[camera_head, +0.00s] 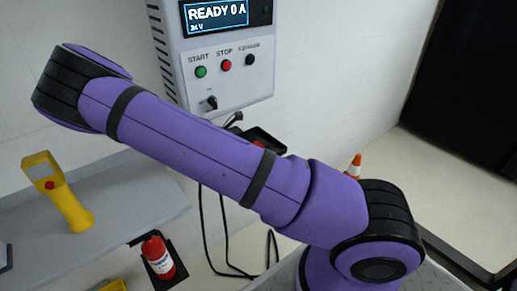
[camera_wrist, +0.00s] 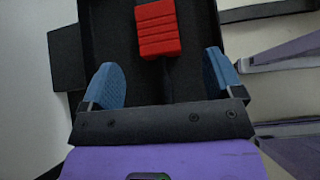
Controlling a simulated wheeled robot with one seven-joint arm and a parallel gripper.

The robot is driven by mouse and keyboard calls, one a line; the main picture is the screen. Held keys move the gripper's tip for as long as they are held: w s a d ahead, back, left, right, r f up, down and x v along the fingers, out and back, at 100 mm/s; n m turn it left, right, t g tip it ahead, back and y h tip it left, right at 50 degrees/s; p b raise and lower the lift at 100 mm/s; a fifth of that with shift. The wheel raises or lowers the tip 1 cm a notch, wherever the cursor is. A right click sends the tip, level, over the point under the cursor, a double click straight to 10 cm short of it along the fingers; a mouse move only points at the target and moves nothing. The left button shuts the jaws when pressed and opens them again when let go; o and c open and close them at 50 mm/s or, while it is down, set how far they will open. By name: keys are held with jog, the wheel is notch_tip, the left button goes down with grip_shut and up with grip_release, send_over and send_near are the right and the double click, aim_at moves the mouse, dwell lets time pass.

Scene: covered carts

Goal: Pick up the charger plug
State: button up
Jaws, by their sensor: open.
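The charger plug (camera_wrist: 158,30) is a red ribbed block at the top of the wrist view, set against a dark holder (camera_wrist: 107,40). A dark strip, perhaps its cable, runs from it down between my fingers. My gripper (camera_wrist: 163,78) is open, with one blue finger pad on each side and nothing between them but the strip. The red block lies beyond the fingertips, roughly centred between them and apart from both. In the head view only a bit of red (camera_head: 259,144) shows at the dark holder, above my purple arm. My gripper is hidden there.
A charger cabinet (camera_head: 230,85) reading "READY 0 A" is on the wall, with black cables hanging below. A grey shelf (camera_head: 140,205) at left bears a yellow handheld device (camera_head: 65,200). A red extinguisher (camera_head: 158,258) and an orange cone (camera_head: 355,165) stand near my arm.

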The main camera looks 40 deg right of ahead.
jog(key=shift+w+d+f, duration=0.15)
jog(key=shift+d+f, duration=0.1)
jog(key=shift+d, duration=0.1)
jog(key=shift+x, duration=3.55)
jog(key=shift+r, duration=0.15)
jog(key=shift+c, duration=0.4)
jog(key=c, duration=1.1)
